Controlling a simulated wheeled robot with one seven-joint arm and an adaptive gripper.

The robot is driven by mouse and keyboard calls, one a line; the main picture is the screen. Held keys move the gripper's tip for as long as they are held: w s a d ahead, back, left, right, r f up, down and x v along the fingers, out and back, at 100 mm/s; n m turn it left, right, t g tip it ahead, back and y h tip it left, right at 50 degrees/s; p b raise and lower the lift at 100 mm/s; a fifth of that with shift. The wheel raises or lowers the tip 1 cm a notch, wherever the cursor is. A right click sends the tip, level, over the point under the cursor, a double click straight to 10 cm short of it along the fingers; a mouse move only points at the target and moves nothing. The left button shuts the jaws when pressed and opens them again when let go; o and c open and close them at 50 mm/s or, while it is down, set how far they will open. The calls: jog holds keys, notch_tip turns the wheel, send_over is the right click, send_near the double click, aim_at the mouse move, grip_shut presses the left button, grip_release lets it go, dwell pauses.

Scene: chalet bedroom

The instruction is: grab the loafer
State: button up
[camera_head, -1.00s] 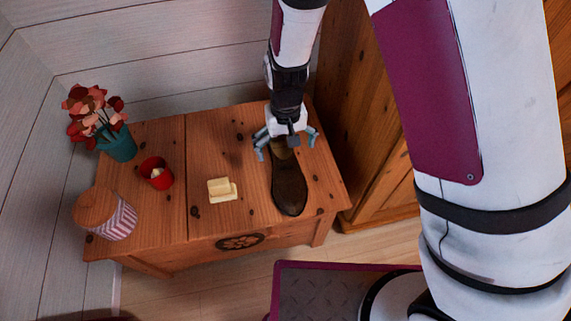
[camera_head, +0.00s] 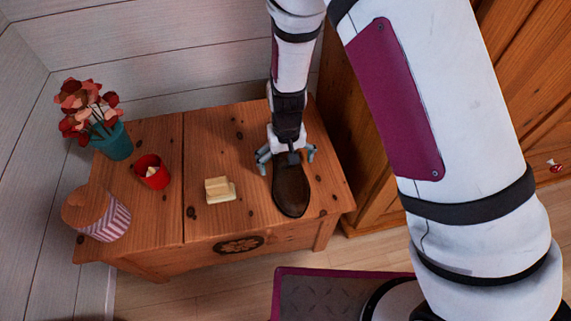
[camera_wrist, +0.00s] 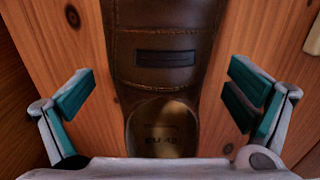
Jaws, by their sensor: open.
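The brown leather loafer (camera_head: 291,190) lies on the right part of the wooden chest top, its toe toward the front edge. My gripper (camera_head: 286,157) is open over the loafer's heel end and hides that end in the head view. In the wrist view the loafer (camera_wrist: 167,60) runs up the middle, with its opening and insole nearest me. My gripper's fingers (camera_wrist: 160,98) stand on either side of the shoe, with gaps of wood showing between them and it.
A wooden cabinet (camera_head: 365,150) stands close on the right.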

jog(key=c, duration=1.7)
jog(key=shift+r, duration=0.15)
